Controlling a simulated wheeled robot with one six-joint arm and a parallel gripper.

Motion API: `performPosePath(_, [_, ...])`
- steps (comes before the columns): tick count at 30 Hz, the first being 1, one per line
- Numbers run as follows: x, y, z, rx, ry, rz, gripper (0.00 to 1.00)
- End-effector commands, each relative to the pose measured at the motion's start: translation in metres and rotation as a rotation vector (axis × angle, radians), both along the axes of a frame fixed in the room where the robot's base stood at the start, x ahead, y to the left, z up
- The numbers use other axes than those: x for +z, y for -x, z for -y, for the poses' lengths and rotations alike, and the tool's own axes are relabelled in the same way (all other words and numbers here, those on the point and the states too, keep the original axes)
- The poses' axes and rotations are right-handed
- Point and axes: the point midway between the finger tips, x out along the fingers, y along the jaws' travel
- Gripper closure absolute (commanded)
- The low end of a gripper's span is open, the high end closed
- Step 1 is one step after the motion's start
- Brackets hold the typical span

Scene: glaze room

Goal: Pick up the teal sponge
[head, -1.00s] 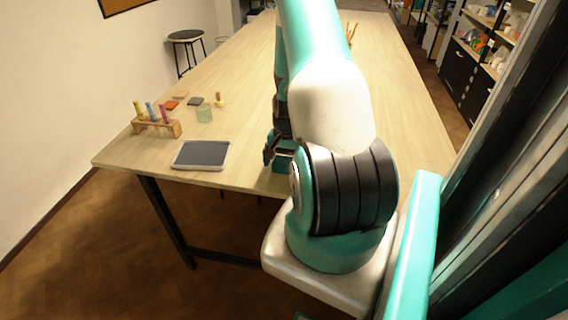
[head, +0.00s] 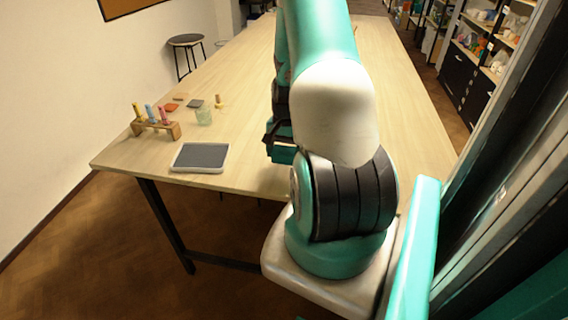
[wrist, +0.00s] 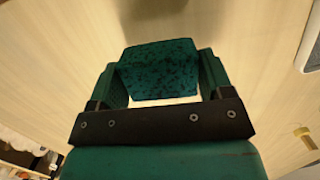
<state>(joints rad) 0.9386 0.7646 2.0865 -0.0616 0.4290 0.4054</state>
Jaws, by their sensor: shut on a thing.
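The teal sponge (wrist: 160,68), a dark-speckled block, sits between the two fingers of my gripper (wrist: 160,80) in the wrist view. The fingers are shut on its sides, and its far end sticks out beyond them. In the head view my gripper (head: 272,143) is over the near part of the table, right of the grey-topped tray. A small teal patch shows at the gripper there, but my arm hides much of it and I cannot tell sponge from finger. The wrist view shows pale wood below the sponge, with a soft shadow apart from it.
The white-rimmed tray (head: 175,166) lies near the table's front edge. A wooden rack (head: 141,128) with yellow, blue and pink items stands at left. A clear greenish cup (head: 204,117), small flat pieces and a small yellowish item (head: 218,102) are behind. The table's middle (head: 245,85) is clear.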

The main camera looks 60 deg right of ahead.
Motion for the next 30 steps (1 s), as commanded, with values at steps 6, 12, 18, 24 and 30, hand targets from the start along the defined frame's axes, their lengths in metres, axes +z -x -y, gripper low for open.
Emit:
performPosePath(6, [0.067,-0.001,0.001,-0.001,0.008,0.006,0.49])
performPosePath(12, [0.118,0.0,0.001,0.0,0.006,0.004,0.49])
performPosePath(18, [0.146,0.0,0.0,0.0,0.002,0.003,0.49])
performPosePath(24, [0.154,0.0,0.0,0.0,0.0,0.0,0.49])
performPosePath(30, [0.154,0.0,0.0,0.0,0.0,0.0,0.29])
